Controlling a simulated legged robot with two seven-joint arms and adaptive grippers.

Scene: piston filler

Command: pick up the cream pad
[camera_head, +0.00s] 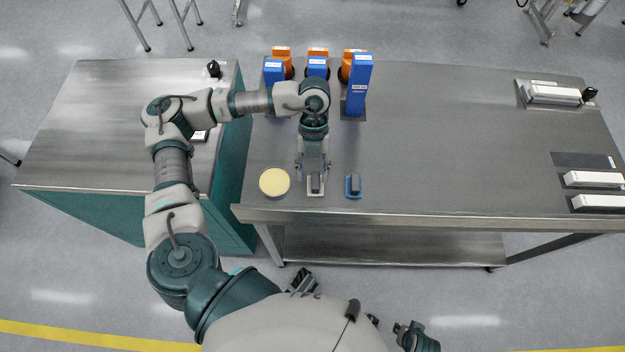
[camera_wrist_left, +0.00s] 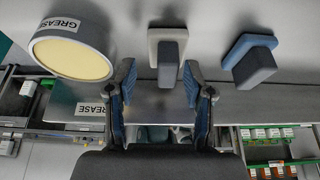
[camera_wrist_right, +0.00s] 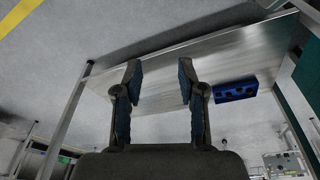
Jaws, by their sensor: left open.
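The cream pad (camera_head: 315,190), a cream base plate with a dark grey block-shaped handle, rests on the metal table near its front edge. My left gripper (camera_head: 313,172) points down just by it, jaws open. In the left wrist view, the cream pad's (camera_wrist_left: 168,35) grey handle shows between the fingertips (camera_wrist_left: 159,76), with a gap to each finger; I cannot tell the exact height left. My right gripper (camera_wrist_right: 159,70) is open and empty in the right wrist view, away below the table.
The round grease pot (camera_head: 274,182) stands left of the cream pad, and a blue pad (camera_head: 354,188) right of it. Blue and orange containers (camera_head: 358,85) stand at the back. White bars (camera_head: 592,179) lie far right. The table's middle right is clear.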

